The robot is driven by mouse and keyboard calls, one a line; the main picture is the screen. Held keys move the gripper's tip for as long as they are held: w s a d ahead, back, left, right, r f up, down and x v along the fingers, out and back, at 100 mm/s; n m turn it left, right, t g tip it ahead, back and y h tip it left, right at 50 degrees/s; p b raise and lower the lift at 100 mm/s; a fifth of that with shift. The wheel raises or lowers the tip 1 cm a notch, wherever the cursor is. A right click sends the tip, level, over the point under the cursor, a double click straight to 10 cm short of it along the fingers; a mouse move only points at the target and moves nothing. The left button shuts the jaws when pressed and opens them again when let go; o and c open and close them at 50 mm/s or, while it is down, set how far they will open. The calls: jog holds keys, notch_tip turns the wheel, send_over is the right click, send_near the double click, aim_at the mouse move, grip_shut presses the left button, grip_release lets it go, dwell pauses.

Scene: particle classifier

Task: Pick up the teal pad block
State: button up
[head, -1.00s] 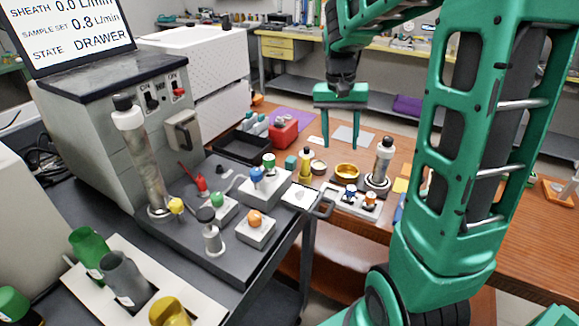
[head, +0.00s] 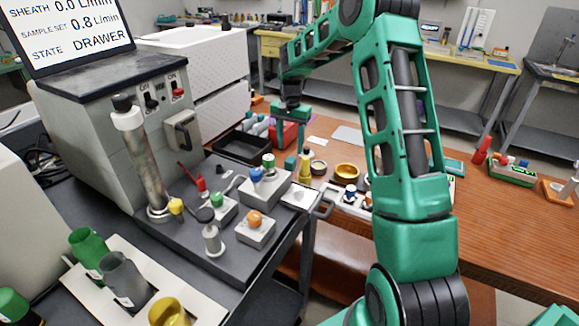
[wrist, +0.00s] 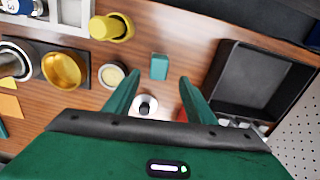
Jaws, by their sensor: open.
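The teal pad block (head: 291,162) is a small block standing on the wooden table, left of the yellow bottle in the head view. In the wrist view the teal pad block (wrist: 159,66) lies just beyond the fingertips, roughly centred between them. My gripper (head: 288,143) is above the table near the block and points down. In the wrist view my gripper (wrist: 160,78) has its two fingers spread apart with nothing held between them. I cannot tell exactly how high the fingertips are above the block.
A yellow bottle (head: 305,165), a small round tin (wrist: 111,75) and a gold bowl (head: 347,171) stand close by. A black tray (wrist: 225,100) lies on the other side of the block. A red box (head: 283,136) is behind my gripper. The right of the table has open wood.

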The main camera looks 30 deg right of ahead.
aim_at(291, 158)
notch_tip(291, 158, down, 8)
jog(key=shift+d+f, duration=0.1)
jog(key=c, duration=1.2)
